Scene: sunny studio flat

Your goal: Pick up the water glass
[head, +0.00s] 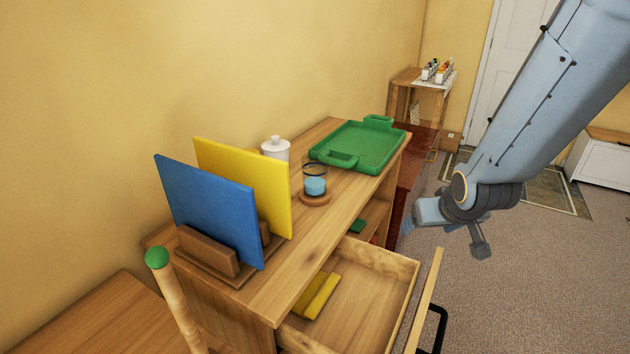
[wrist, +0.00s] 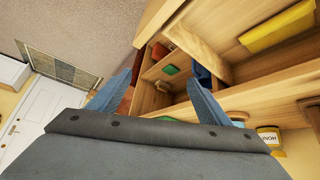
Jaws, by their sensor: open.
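The water glass (head: 315,184) is clear with blue water in it. It stands upright on a round wooden coaster (head: 316,200) on top of the wooden cabinet, between the yellow board and the green tray.
The green tray (head: 362,146), white lidded jar (head: 275,149), yellow board (head: 245,185) and blue board (head: 208,210) stand around the glass. An open drawer (head: 365,290) juts out below, holding a yellow item (head: 317,296). A labelled jar (wrist: 269,138) shows in the wrist view.

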